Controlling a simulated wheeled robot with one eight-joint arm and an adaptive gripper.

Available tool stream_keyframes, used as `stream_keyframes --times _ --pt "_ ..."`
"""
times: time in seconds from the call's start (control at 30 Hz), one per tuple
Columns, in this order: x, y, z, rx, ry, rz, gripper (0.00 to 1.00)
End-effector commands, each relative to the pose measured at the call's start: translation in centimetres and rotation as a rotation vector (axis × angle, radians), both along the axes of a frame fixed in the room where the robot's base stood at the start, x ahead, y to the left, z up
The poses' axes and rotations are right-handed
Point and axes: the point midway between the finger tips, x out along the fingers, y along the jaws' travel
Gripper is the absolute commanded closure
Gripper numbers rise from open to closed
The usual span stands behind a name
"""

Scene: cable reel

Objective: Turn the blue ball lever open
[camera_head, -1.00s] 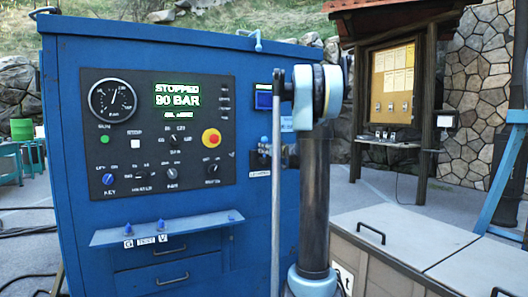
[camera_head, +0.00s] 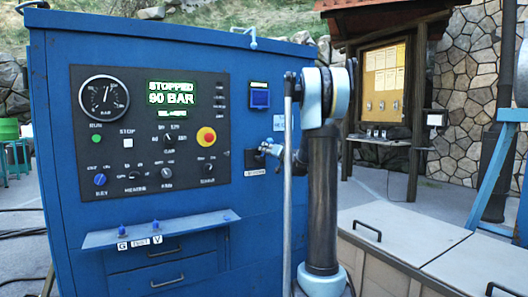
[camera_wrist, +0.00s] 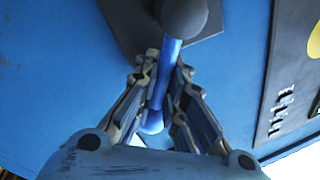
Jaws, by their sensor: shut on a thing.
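The blue ball lever (camera_wrist: 156,98) runs from a dark round hub (camera_wrist: 185,16) at the top of the wrist view down to a blue ball end between my fingers. My gripper (camera_wrist: 165,72) is shut on the lever, one finger on each side of it. In the head view my gripper (camera_head: 272,152) shows small at the right side of the blue cabinet's front, beside the dark valve plate (camera_head: 251,159). The lever itself is mostly hidden there by my gripper and arm.
The blue cabinet (camera_head: 140,222) carries a dark control panel (camera_head: 216,135) reading "STOPPED 90 BAR", with a red button in a yellow ring (camera_head: 206,137). A small shelf (camera_head: 190,228) juts out below. A pale box with handled lids (camera_head: 400,228) stands at the right.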

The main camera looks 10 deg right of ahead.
Motion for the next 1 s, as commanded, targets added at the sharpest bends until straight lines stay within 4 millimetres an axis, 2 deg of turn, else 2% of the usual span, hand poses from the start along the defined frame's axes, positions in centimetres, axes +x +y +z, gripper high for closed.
stream_keyframes --times 0.03,0.4,1.0 --pt "0.7 -1.0 0.2 0.050 0.016 -0.016 1.00" --pt "1.4 -2.6 -1.5 0.377 0.150 -0.017 1.00" --pt "1.8 -3.6 -4.8 0.826 0.336 -0.015 1.00"
